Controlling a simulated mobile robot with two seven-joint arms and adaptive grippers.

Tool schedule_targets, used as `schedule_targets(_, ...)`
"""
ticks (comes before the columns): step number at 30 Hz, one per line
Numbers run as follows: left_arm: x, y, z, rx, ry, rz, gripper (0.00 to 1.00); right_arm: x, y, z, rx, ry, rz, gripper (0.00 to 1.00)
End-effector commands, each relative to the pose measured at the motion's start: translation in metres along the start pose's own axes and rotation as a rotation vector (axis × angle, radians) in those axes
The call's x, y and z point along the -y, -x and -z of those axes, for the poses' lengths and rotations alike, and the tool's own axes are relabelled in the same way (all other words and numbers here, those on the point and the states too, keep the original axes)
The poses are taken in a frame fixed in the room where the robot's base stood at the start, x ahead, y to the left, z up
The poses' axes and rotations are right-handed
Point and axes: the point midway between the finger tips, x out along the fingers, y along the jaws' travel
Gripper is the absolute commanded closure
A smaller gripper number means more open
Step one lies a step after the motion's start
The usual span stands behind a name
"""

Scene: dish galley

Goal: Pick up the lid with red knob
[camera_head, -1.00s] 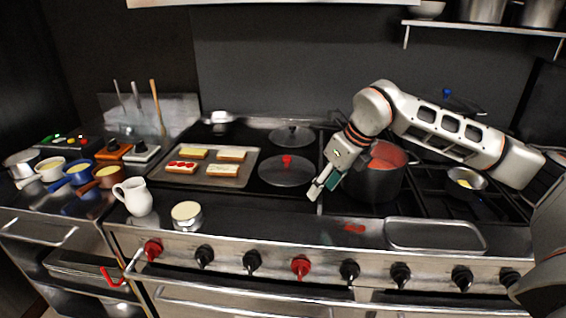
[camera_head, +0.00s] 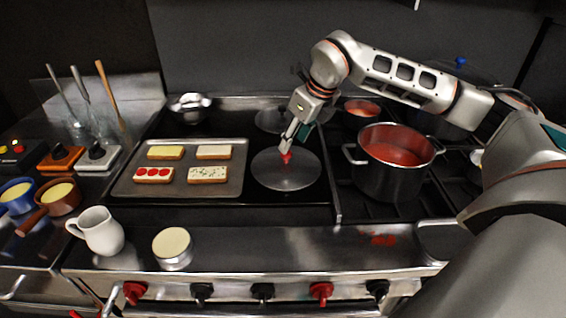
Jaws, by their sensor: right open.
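The lid with red knob (camera_head: 286,174) is a round grey metal disc lying flat on the dark stovetop, just right of the tray of toasts. Its red knob stands at the middle. My right gripper (camera_head: 289,150) points down from above, with its fingertips right at the knob. It is open, and the fingers partly hide the knob's top. I cannot tell whether the fingers touch the knob. My left gripper is not in view.
A large pot of red sauce (camera_head: 396,160) stands close to the right of the lid. A tray of toasts (camera_head: 182,167) lies to the left. Another lid (camera_head: 271,119) lies behind. A white jug (camera_head: 97,231) and a round tin (camera_head: 172,249) stand at the front left.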

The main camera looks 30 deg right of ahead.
Motion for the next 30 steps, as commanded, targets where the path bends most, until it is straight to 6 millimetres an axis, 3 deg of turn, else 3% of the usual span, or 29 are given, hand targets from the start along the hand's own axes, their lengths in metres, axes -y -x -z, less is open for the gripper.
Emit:
schedule_targets(12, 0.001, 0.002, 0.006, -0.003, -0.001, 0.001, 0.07, -0.008, -0.051, -0.001, -0.002, 0.001, 0.0, 0.58)
schedule_targets(22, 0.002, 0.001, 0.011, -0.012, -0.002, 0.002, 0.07, -0.008, -0.059, -0.002, 0.0, 0.001, 0.001, 0.58)
schedule_targets(23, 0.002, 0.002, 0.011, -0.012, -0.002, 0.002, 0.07, -0.008, -0.059, -0.002, 0.0, 0.001, 0.001, 0.6)
schedule_targets(27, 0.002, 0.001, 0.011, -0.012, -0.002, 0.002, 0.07, -0.008, -0.059, -0.002, 0.0, 0.001, 0.001, 0.97)
schedule_targets(30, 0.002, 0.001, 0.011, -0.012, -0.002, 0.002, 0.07, -0.008, -0.059, -0.002, 0.0, 0.001, 0.0, 1.0)
